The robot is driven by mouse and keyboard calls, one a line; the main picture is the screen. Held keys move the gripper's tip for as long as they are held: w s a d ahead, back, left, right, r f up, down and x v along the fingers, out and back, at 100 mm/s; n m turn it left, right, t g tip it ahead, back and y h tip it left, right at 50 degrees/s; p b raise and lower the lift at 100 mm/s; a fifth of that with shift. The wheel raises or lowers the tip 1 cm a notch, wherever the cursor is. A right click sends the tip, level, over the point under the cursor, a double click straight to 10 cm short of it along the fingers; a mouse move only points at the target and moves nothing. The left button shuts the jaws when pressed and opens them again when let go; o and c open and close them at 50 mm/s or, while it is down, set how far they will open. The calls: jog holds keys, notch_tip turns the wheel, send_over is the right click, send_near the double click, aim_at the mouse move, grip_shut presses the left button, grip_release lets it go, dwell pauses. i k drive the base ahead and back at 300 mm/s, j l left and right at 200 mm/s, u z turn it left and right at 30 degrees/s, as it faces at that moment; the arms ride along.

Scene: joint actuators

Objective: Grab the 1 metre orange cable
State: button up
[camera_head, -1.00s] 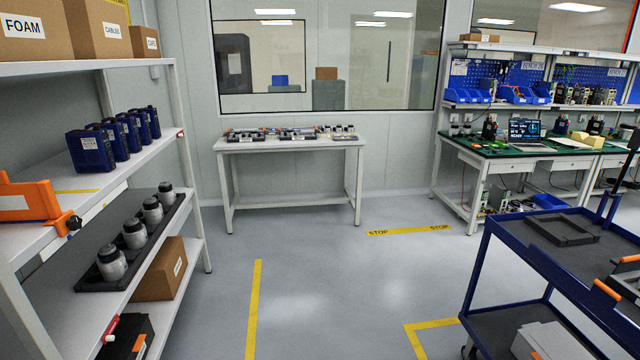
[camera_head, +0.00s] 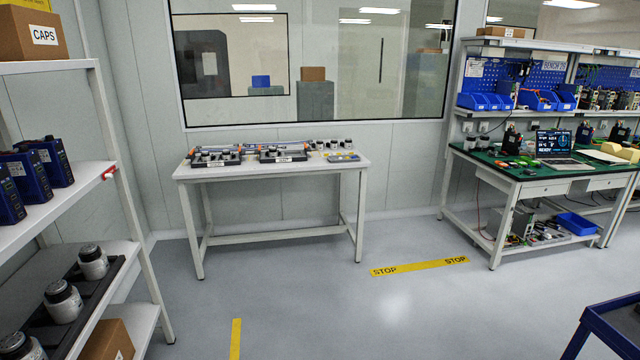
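I cannot make out an orange cable in the head view. A white table (camera_head: 340,179) stands ahead under the window. On it are two dark trays, a left one (camera_head: 213,160) and a right one (camera_head: 283,155), with small parts and pale labels too small to read. Small blue and orange items lie behind the trays, too small to identify. Several dark-topped jars and a grey-blue tray (camera_head: 343,157) are at the table's right end. My gripper is not in view.
A white shelf rack (camera_head: 118,175) with blue boxes, jars and cartons stands close on the left. A workbench (camera_head: 530,184) is at the right. A blue cart corner (camera_head: 607,325) shows at lower right. The floor ahead is clear, with a yellow STOP strip (camera_head: 420,266).

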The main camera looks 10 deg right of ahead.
aim_at(502, 165)
jog(key=i, duration=1.85)
jog(key=i+z, duration=0.3)
jog(key=i, duration=0.3)
jog(key=i+z, duration=0.3)
jog(key=i, duration=0.35)
jog(key=i+j+z, duration=0.25)
jog(key=i, duration=0.35)
jog(key=i+z, duration=0.4)
jog(key=i+j+z, duration=0.5)
jog(key=i+z, duration=0.25)
jog(key=i+l+u, duration=0.2)
jog(key=i, duration=0.3)
jog(key=i+l+u, duration=0.2)
jog(key=i+l, duration=0.25)
jog(key=i+l+u, duration=0.2)
jog(key=i+l, duration=0.2)
jog(key=i+l+u, duration=0.2)
jog(key=i+l, duration=0.2)
jog(key=l, duration=0.25)
jog(key=i+l+u, duration=0.2)
jog(key=i+l, duration=0.15)
jog(key=l, duration=0.25)
